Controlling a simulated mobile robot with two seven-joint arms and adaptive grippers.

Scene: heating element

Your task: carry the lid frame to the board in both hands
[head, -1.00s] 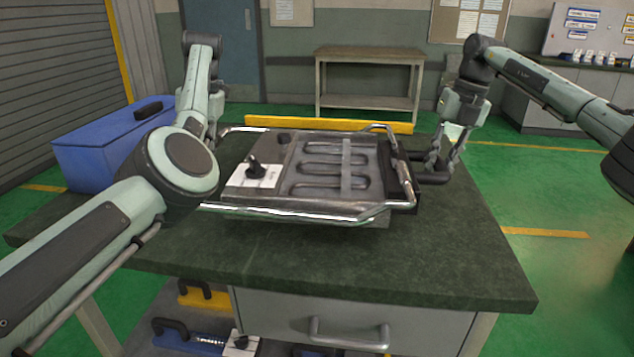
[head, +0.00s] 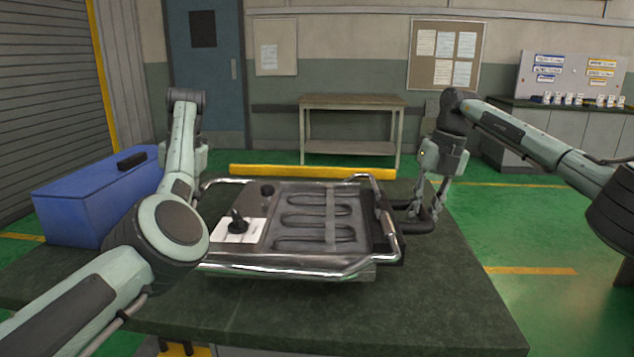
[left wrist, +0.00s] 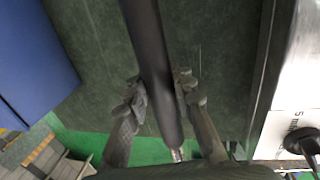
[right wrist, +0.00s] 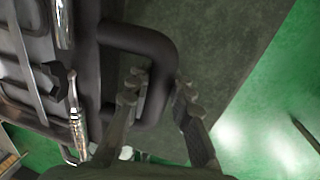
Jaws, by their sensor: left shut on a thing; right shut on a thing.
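The lid frame (head: 284,272) is a chrome tube frame around a dark panel with a looped heating element (head: 318,222) and a white label plate with a black knob. It is roughly level over the green bench; I cannot tell whether it touches the top. My right gripper (head: 428,208) is shut on the black handle (right wrist: 150,42) at the frame's right side. My left gripper (left wrist: 160,100) is shut on the dark bar of the left handle (left wrist: 150,50); in the head view my own arm hides this grip.
A blue box (head: 85,205) stands at the bench's left. The bench front (head: 400,310) is bare. Beyond a yellow bar (head: 310,171) stand a low table (head: 350,103) and a notice board (head: 427,72). A labelled board (head: 540,78) stands at the back right over a counter.

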